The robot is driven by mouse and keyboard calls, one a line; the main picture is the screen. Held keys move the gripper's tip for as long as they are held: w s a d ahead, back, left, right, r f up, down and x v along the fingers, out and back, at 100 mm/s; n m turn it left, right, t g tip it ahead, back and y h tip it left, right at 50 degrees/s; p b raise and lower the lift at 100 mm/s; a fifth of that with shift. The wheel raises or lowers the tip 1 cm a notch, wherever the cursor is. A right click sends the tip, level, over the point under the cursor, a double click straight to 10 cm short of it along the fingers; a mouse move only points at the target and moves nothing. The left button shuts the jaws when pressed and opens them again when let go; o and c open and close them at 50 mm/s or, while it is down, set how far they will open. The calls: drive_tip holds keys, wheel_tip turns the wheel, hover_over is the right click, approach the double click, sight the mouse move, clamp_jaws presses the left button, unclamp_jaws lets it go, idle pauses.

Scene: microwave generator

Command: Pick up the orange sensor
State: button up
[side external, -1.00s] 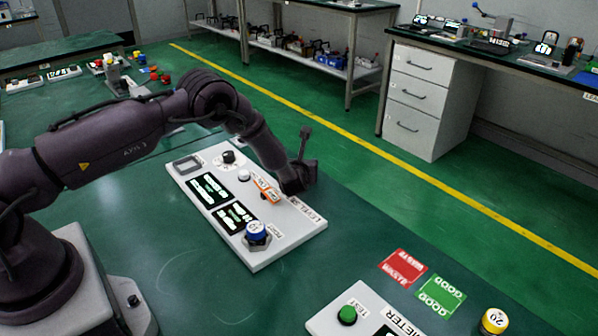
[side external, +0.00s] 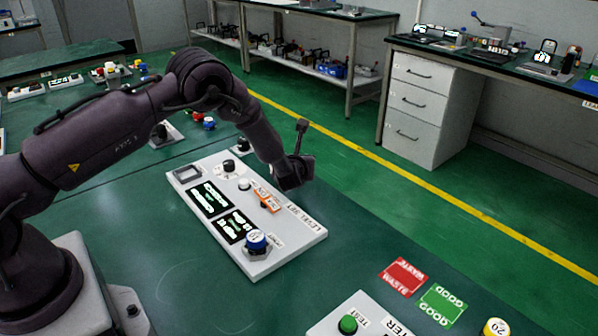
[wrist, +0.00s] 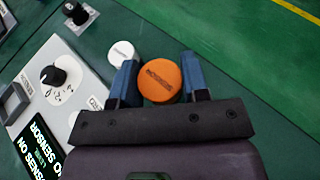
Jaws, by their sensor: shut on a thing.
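The orange sensor (wrist: 160,80) is a round orange disc with dark lettering on top. In the wrist view it sits between the two blue fingers of my gripper (wrist: 158,84), which is shut on it. In the side view my gripper (side external: 296,172) is over the far long side of the white panel (side external: 283,246). The sensor itself is hidden there behind the gripper.
A white round piece (wrist: 122,52) stands just left of my left finger. The panel carries a black knob (side external: 229,166), an orange labelled strip (side external: 268,202) and a blue-capped piece (side external: 256,240).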

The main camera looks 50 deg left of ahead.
drive_tip(key=s+d+r, duration=0.3)
drive_tip(key=s+r, duration=0.5)
drive_tip(key=s, duration=0.4)
drive_tip(key=s+a+r+n+g+y, duration=0.1)
drive_tip(key=s+a+n+g+y, duration=0.1)
drive_tip(key=s+a+n+g, duration=0.45)
drive_tip(key=s+a+r+n+g+y, duration=0.2)
drive_tip(key=s+a+g, duration=0.1)
drive_tip(key=s+a, duration=0.75)
drive_tip(key=w+a+f, duration=0.2)
drive_tip(key=f, duration=0.1)
drive_tip(key=w+a+f, duration=0.5)
drive_tip(key=w+f, duration=0.1)
drive_tip(key=f, duration=0.1)
drive_tip(key=shift+a, duration=0.3)
drive_tip(key=shift+w+a+f, duration=0.1)
drive_tip(key=shift+f, duration=1.45)
